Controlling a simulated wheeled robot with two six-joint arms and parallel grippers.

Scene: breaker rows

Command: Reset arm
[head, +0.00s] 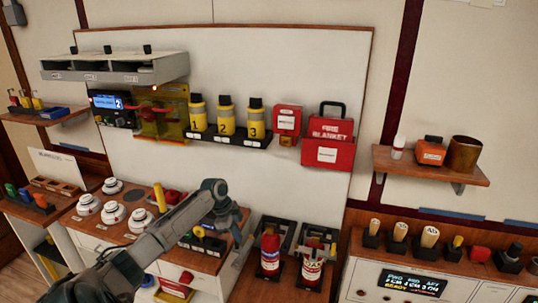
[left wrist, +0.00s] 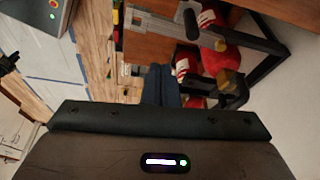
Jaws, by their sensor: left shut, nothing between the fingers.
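My left arm enters the head view from the bottom left and bends above the wooden counter (head: 232,250). My left gripper (head: 224,216) is at its far end, over the counter's right part, small and partly hidden by the wrist. In the left wrist view the dark fingers of the left gripper (left wrist: 160,82) are together, with nothing held. They point toward a black rack (left wrist: 262,42) with red extinguishers (left wrist: 222,55), apart from it as far as I can see. My right gripper is in neither view.
Two red extinguishers (head: 270,252) stand in black racks right of the counter. White round detectors (head: 113,212) sit on its left. Yellow numbered bottles (head: 226,117) and a red fire blanket box (head: 328,152) are on the wall panel. A shelf (head: 425,166) is at right.

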